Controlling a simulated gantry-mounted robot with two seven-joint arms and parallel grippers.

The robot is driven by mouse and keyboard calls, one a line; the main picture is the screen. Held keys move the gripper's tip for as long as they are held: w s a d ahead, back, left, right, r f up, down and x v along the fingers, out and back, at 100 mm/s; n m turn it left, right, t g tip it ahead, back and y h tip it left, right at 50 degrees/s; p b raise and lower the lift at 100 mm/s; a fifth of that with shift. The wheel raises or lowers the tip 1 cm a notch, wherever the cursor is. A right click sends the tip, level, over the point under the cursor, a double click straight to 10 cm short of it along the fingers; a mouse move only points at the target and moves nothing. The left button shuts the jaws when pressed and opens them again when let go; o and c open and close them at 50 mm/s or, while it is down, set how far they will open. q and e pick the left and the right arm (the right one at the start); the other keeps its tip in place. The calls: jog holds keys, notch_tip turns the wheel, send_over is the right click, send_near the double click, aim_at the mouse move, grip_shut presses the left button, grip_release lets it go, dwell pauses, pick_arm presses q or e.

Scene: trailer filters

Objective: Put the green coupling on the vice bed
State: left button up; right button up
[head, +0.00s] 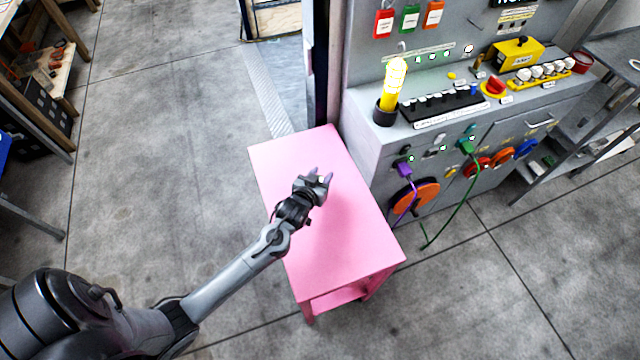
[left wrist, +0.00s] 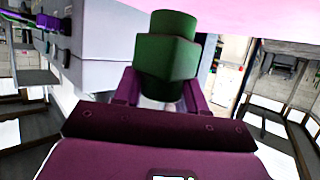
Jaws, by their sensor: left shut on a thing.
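My left gripper (head: 319,176) is above the pink table in the head view, its arm coming in from the lower left. In the left wrist view, its purple fingers (left wrist: 158,88) are shut on the green coupling (left wrist: 165,45), a dark green blocky piece with a round lower part. The coupling cannot be made out in the head view. I cannot make out a vice bed in either view. My right gripper is not in view.
The pink table (head: 355,235) has a bare top. A grey control cabinet (head: 385,150) stands at its right, with a yellow lamp (head: 393,85), a purple plug (head: 404,168) and a green plug (head: 467,147) on cords. Open concrete floor (head: 170,150) lies to the left.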

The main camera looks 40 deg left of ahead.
pick_arm(q)
jog(key=shift+a+f, duration=0.2)
jog(key=shift+f, duration=0.1)
jog(key=shift+d+f+b, duration=0.1)
jog(key=shift+f+b, duration=0.45)
jog(key=shift+f, duration=1.25)
jog(key=shift+f, duration=0.2)
jog(key=o, duration=1)
jog(key=shift+o, duration=0.2)
jog(key=shift+r, duration=0.15)
